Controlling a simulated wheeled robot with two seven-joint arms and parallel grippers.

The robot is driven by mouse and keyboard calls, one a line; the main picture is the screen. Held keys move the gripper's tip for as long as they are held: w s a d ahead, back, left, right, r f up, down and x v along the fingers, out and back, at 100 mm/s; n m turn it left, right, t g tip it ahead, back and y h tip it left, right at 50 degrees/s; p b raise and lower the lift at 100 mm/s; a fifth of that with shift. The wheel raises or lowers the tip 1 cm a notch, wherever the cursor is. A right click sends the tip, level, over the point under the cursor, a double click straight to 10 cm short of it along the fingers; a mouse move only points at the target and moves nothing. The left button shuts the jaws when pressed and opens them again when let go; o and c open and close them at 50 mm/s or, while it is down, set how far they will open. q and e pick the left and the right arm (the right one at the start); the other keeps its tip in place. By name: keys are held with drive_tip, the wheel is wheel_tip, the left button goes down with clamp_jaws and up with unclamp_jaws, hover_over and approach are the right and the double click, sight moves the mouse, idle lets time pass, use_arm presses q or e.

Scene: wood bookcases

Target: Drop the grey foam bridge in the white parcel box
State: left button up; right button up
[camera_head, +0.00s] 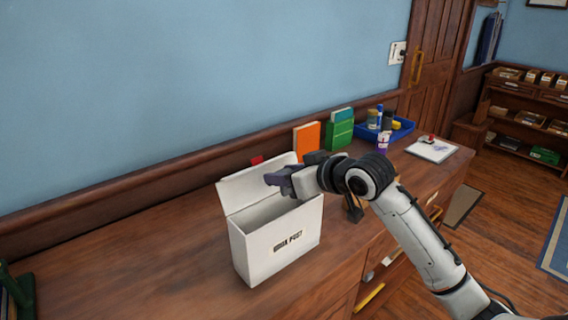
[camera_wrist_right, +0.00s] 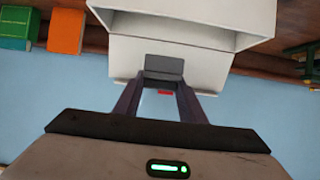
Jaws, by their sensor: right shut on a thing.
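The white parcel box (camera_head: 275,248) stands on the wooden counter with its lid flap tilted up at the back. Its lettered front faces me. My right gripper (camera_head: 284,182) is above the open box, coming in from the right. It is shut on the grey foam bridge (camera_wrist_right: 163,66), which shows between the fingertips in the right wrist view. The fingers hide part of the bridge. The white box also fills the top of that view (camera_wrist_right: 185,35). My left gripper is not in view.
On the counter (camera_head: 130,262) behind my right arm stand an orange book (camera_head: 306,139), a green block (camera_head: 340,134) and a blue tray (camera_head: 405,130) with several small items. A white pad (camera_head: 431,151) lies further right. The counter left of the box is mostly clear.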

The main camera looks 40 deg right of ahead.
drive_tip(key=shift+f, duration=0.3)
drive_tip(key=o, duration=1.1)
drive_tip(key=shift+s+r, duration=0.1)
drive_tip(key=v, duration=1)
drive_tip(key=shift+b, duration=0.4)
